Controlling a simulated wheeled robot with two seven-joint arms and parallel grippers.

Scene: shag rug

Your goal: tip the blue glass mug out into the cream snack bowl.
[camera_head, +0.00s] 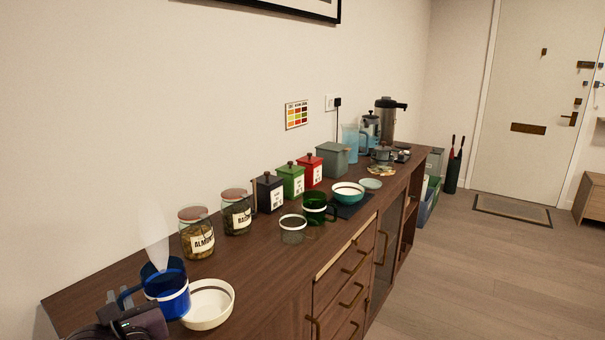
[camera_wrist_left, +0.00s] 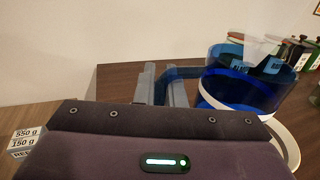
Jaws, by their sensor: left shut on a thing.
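The blue glass mug (camera_head: 168,296) has a white band and is at the near left in the head view. It also shows in the left wrist view (camera_wrist_left: 250,85). My left gripper (camera_head: 122,302) is shut on the mug's handle; its grey fingers (camera_wrist_left: 162,84) show left of the mug in the wrist view. The mug looks close to upright; I cannot tell whether it touches the counter. The cream snack bowl (camera_head: 209,304) stands just right of the mug, its left rim partly hidden. A pale translucent shape rises above the mug. My right gripper is out of view.
Two labelled glass jars (camera_head: 197,236) stand behind, near the wall. A clear glass (camera_head: 293,230), a green mug (camera_head: 314,208) and a teal bowl (camera_head: 348,194) stand farther right. The wooden counter (camera_head: 262,275) is clear right of the cream bowl.

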